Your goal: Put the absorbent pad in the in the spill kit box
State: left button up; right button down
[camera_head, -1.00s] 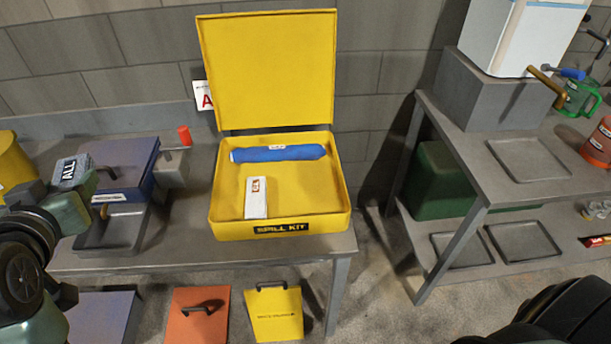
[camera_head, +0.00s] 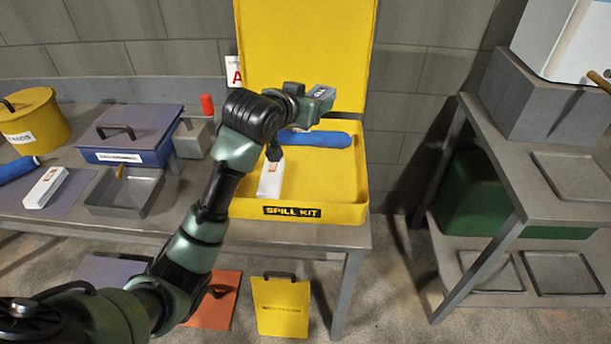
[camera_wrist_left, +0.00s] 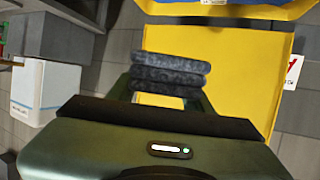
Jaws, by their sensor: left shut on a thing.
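The spill kit box (camera_head: 345,214) is yellow, with its lid (camera_head: 305,50) open against the wall. It holds a blue roll (camera_head: 325,139) at the back and a white packet (camera_head: 271,180) at the front left. My left gripper (camera_head: 309,106) is above the box, in front of the lid. It is shut on the grey absorbent pad (camera_head: 321,92), which is above the box and apart from its floor. In the left wrist view the folded pad (camera_wrist_left: 170,75) sits between the fingers, with the yellow lid (camera_wrist_left: 235,65) behind. My arm hides the box's left part.
Left of the box are a blue case (camera_head: 125,137), a grey tray (camera_head: 124,191), another white packet (camera_head: 45,187) and a yellow round tin (camera_head: 32,122). A grey shelf table (camera_head: 560,180) stands at the right, with a gap between.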

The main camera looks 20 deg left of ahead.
pick_arm(q)
jog(key=shift+w+a+f, duration=0.25)
jog(key=shift+a+f, duration=0.05)
jog(key=shift+f, duration=0.35)
jog(key=shift+w+a+f, duration=0.2)
jog(key=shift+a+f, duration=0.1)
jog(key=shift+f, duration=0.3)
send_over(308, 174)
notch_tip(308, 174, down, 13)
jog(key=shift+f, duration=2.5)
pick_arm(e)
jog(key=shift+w+f, duration=0.15)
pick_arm(q)
jog(key=shift+f, duration=0.1)
jog(key=shift+f, duration=0.1)
jog(key=o, duration=1.3)
jog(key=shift+o, duration=0.2)
